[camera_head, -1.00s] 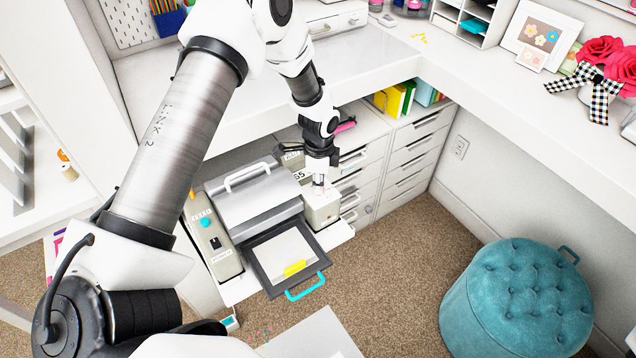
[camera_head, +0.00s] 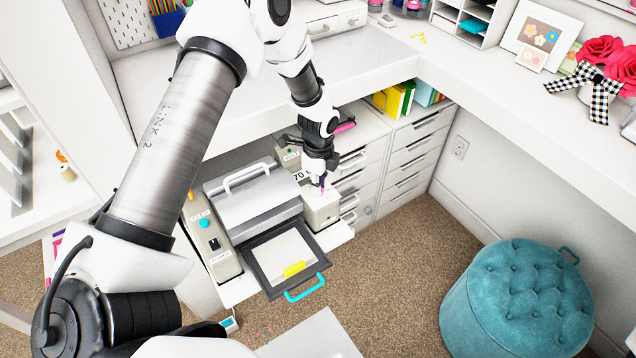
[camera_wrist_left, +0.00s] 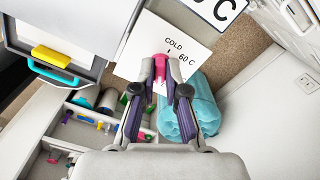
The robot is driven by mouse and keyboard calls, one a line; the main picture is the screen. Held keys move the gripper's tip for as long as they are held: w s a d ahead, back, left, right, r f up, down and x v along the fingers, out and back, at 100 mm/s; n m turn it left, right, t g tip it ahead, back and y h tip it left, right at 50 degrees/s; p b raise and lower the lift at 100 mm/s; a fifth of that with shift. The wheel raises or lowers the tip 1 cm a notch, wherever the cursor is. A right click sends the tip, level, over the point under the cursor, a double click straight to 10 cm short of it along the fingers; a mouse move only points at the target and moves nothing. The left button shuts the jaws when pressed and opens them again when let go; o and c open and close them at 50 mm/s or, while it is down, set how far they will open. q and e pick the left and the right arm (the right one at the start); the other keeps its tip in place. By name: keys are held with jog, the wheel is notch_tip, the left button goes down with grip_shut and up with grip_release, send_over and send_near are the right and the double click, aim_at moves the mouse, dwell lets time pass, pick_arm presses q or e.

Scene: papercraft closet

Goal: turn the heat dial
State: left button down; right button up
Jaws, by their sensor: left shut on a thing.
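The heat dial (camera_wrist_left: 158,72) is a pink knob on top of a white box (camera_head: 322,212) to the right of the grey machine (camera_head: 258,205). The box's top reads "COLD" and "60 C" in the left wrist view. My left gripper (camera_head: 320,187) points down over this box, and its fingertips (camera_wrist_left: 159,75) are shut on the pink dial, partly hiding it. A display behind the dial (camera_head: 299,175) reads about "70" in the head view; only "0 C" shows in the wrist view. My right gripper is not in view.
The machine's front tray (camera_head: 265,268) has a yellow piece (camera_head: 294,269) and a teal handle (camera_head: 305,288). White drawers (camera_head: 405,160) stand right of the box. A teal tufted stool (camera_head: 520,300) is on the carpet at right. My left arm passes over the white desk.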

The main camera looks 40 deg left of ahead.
pick_arm(q)
jog(key=shift+s+f, duration=0.1)
jog(key=shift+s, duration=0.05)
jog(key=c, duration=1.3)
grip_release()
jog(key=shift+c, duration=0.2)
jog(key=shift+o, duration=0.7)
jog(key=shift+d, duration=0.15)
jog(key=shift+w+r, duration=0.2)
jog(key=shift+r, duration=0.3)
notch_tip(320, 180, up, 11)
jog(key=shift+s, duration=0.1)
